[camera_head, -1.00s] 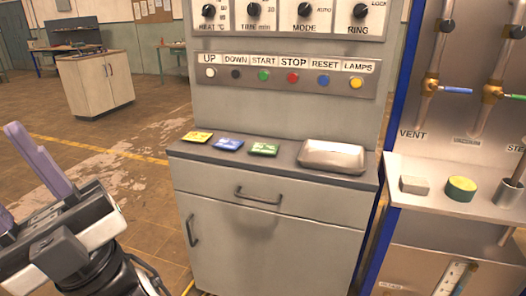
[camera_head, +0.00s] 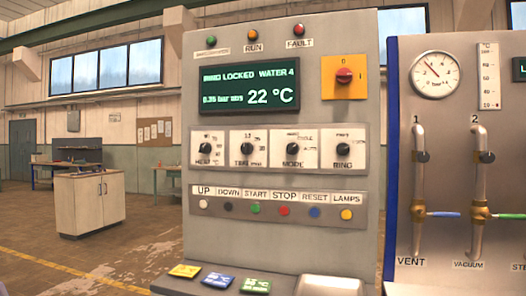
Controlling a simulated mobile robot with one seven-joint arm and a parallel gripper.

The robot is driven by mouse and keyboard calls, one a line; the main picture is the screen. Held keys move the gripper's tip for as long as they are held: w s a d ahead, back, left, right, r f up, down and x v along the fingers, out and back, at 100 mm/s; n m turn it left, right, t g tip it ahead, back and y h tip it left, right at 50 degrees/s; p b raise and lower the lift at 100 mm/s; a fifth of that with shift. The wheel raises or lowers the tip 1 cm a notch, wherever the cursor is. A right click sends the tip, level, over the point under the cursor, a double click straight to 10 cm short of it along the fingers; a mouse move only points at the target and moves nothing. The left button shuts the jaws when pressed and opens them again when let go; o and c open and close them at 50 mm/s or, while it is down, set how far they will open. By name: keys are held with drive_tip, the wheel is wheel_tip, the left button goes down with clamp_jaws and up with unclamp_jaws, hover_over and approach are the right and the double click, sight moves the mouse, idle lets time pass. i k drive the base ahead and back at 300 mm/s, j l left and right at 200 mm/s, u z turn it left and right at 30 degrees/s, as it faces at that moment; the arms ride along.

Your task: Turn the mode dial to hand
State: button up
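The mode dial (camera_head: 293,149) is a black knob on a white plate marked MODE, third in a row of four dials on the grey control panel. The small position labels around it are too blurred to read, and I cannot tell which setting its pointer marks. The heat dial (camera_head: 206,148) and time dial (camera_head: 248,148) are to its left, and the ring dial (camera_head: 343,149) is to its right. Nothing covers the mode dial. My gripper is not in view now.
Several buttons (camera_head: 284,211) run below. Coloured cards (camera_head: 220,280) lie on the ledge.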

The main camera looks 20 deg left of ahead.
sight(293, 149)
drive_tip(key=i+l, duration=0.1)
drive_tip(key=i, duration=0.3)
drive_tip(key=i+l+u, duration=0.15)
drive_tip(key=i+u, duration=0.15)
drive_tip(key=i+l+u, duration=0.25)
drive_tip(key=i, duration=0.2)
drive_tip(key=u, duration=1.1)
